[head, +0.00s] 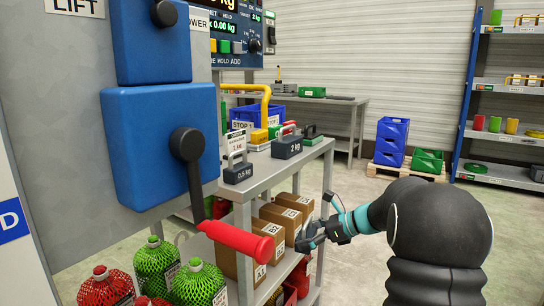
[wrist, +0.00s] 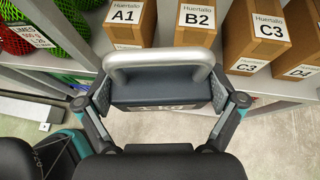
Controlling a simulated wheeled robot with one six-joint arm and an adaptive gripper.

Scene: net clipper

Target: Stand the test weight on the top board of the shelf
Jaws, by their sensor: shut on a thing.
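My gripper (wrist: 160,98) is shut on the test weight (wrist: 150,88), a dark grey block with a light grey loop handle, pinched at its two ends. Its label is partly hidden and seems to read 1 kg. In the head view my gripper (head: 314,232) is at the right side of the grey shelf (head: 284,166), below its top board and beside the boxes. The weight is hard to make out there. The top board bears a 0.5 kg weight (head: 238,170), a 2 kg weight (head: 287,146) and a green weight farther back.
Labelled cardboard boxes (head: 271,238) stand on the lower board, close to my gripper. A red lever handle (head: 236,240) juts out in front of the shelf. A small sign (head: 237,143) stands on the top board. Netted red and green items (head: 156,262) are at lower left.

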